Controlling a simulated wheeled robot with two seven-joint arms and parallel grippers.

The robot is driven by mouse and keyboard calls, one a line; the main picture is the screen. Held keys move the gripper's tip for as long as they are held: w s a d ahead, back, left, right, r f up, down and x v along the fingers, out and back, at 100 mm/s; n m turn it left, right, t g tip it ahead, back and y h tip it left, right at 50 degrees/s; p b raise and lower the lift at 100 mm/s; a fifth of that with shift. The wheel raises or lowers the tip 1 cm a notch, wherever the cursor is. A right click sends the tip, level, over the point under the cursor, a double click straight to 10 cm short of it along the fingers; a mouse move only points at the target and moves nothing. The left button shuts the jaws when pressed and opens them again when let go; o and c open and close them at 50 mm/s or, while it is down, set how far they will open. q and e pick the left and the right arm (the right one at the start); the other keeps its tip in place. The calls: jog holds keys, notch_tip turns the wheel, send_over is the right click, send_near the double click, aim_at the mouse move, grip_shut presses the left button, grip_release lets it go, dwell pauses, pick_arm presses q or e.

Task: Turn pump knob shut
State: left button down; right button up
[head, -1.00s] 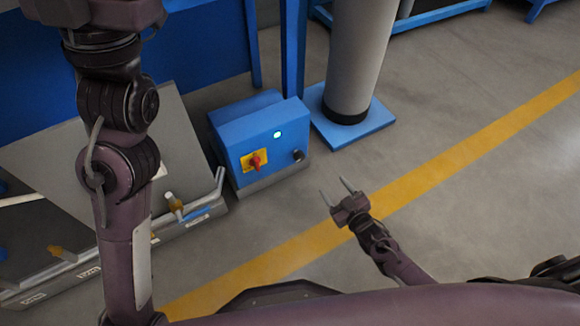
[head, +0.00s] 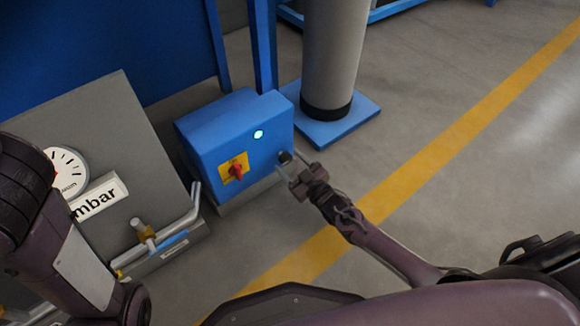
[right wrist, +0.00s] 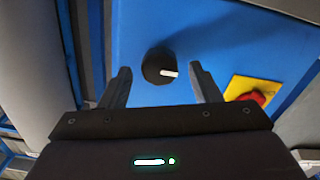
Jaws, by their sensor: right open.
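The blue pump box (head: 215,140) stands on the floor left of the column. Its black knob (head: 285,157) is on the front face at the right. In the right wrist view the black knob (right wrist: 158,66) has a white pointer mark aimed to the right. My right gripper (head: 288,164) is open at the knob. In the right wrist view its fingers (right wrist: 162,84) stand on either side of the knob, apart from it, with nothing between the tips but the knob beyond. My left arm is at the left edge; its gripper is out of view.
A red switch on a yellow plate (head: 234,172) and a lit green lamp (head: 258,134) share the box's front. A grey column (head: 335,50) on a blue base (head: 337,130) stands behind right. A grey panel with a gauge (head: 66,172) and pipes is left. The floor at right is clear.

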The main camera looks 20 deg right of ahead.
jog(key=shift+w+a, duration=0.1)
jog(key=shift+w, duration=0.2)
jog(key=c, duration=1)
